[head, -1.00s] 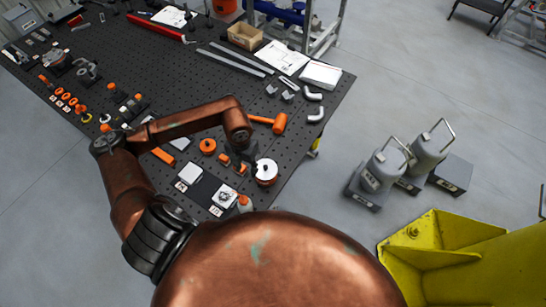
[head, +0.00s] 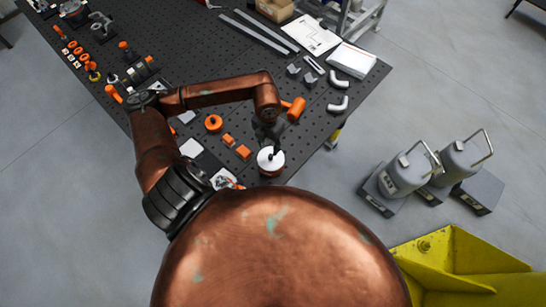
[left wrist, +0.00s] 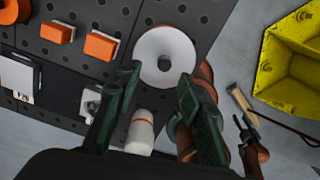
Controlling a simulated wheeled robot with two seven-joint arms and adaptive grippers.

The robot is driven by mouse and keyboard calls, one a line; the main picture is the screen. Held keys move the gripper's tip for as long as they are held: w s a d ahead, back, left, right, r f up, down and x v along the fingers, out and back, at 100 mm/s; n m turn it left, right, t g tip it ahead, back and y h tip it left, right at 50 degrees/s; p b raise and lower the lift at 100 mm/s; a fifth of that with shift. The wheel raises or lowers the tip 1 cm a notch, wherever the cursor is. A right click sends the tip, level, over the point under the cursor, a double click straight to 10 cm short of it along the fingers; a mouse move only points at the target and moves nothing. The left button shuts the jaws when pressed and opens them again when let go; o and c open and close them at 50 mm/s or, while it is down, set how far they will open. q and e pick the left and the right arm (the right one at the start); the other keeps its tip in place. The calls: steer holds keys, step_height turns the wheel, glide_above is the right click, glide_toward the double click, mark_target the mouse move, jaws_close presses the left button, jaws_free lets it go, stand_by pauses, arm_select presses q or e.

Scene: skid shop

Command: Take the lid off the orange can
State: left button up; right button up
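The can (head: 270,172) stands near the table's front edge in the head view, its orange-brown side just showing under a round white lid (head: 265,160). In the left wrist view the lid (left wrist: 146,50) is a white disc with a dark knob (left wrist: 164,63) at its centre. My left gripper (left wrist: 160,78) is open and empty; its dark green fingers point toward the lid, to either side of the knob's line, apparently apart from it. In the head view the left gripper (head: 268,132) is a dark shape just behind the lid. A dark, copper-ended part low right in the wrist view may be my right arm.
Orange blocks (head: 243,152) and an orange ring (head: 213,123) lie left of the can. An orange-headed hammer (head: 294,108) lies behind it. A white bottle (left wrist: 141,130) stands close by. Grey canisters (head: 408,170) and a yellow bin (head: 455,265) are off the table.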

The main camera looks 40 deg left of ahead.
mark_target(271, 155)
arm_select(q)
steer(key=shift+s+f+p, duration=0.15)
steer(key=shift+f+p, duration=0.15)
steer(key=shift+f, duration=0.5)
steer(key=f+p, duration=0.1)
steer(key=f, duration=0.1)
steer(key=d+f+p, duration=0.1)
steer(key=f, duration=0.1)
steer(key=shift+w+f, duration=0.2)
steer(key=shift+a+f, duration=0.1)
steer(key=shift+f, duration=0.3)
arm_select(e)
steer(key=r, duration=0.1)
steer(key=w+r, duration=0.1)
steer(key=r, duration=0.1)
steer(key=shift+w, duration=0.1)
arm_select(q)
jaws_close()
